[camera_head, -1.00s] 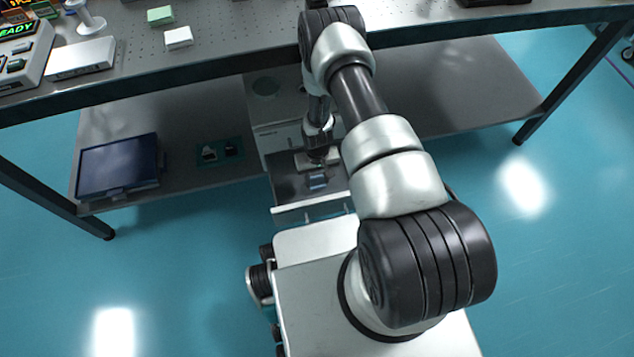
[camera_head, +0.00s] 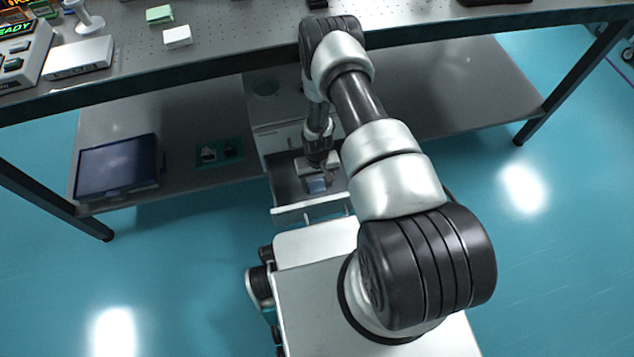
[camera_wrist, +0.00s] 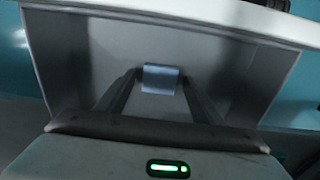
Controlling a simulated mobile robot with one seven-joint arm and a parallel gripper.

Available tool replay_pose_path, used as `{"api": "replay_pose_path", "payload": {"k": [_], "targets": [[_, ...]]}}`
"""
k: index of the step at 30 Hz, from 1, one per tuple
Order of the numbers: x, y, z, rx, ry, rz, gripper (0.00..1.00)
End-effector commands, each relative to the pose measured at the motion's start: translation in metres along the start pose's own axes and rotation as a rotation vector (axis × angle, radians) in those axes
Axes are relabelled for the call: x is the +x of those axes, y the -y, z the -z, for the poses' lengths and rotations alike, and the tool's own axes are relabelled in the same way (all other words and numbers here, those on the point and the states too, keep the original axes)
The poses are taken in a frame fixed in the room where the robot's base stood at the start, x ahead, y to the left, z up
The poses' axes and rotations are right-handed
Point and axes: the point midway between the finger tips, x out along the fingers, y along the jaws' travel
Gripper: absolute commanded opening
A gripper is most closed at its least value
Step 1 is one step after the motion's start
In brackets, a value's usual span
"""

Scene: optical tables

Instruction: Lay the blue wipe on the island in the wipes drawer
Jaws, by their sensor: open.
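The blue wipe (camera_head: 316,185) is a small pale-blue piece inside the open drawer (camera_head: 312,211), and it also shows in the wrist view (camera_wrist: 160,80). The drawer has a white front and a dark grey inside, and is pulled out below the table. My gripper (camera_wrist: 159,74) points into the drawer with its jaws open, one finger on each side of the wipe. In the head view my gripper (camera_head: 318,168) is partly hidden by my wrist. Whether the fingers still touch the wipe, I cannot tell.
The drawer unit (camera_head: 277,112) stands under the optical table (camera_head: 235,45). A dark monitor (camera_head: 117,167) and a teal tray (camera_head: 220,152) lie on the lower shelf to the left. A green block (camera_head: 159,15) and a white block (camera_head: 177,37) sit on the tabletop.

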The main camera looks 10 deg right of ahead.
Motion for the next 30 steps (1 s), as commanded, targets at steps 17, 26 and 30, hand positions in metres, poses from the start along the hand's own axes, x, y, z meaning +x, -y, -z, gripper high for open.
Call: {"api": "replay_pose_path", "payload": {"k": [17,26,30], "targets": [[-0.108,0.000,0.001,0.001,-0.003,0.000,0.61],[-0.120,0.000,0.000,0.001,-0.001,0.000,0.61],[-0.120,0.000,0.000,0.000,-0.001,0.000,0.61]]}}
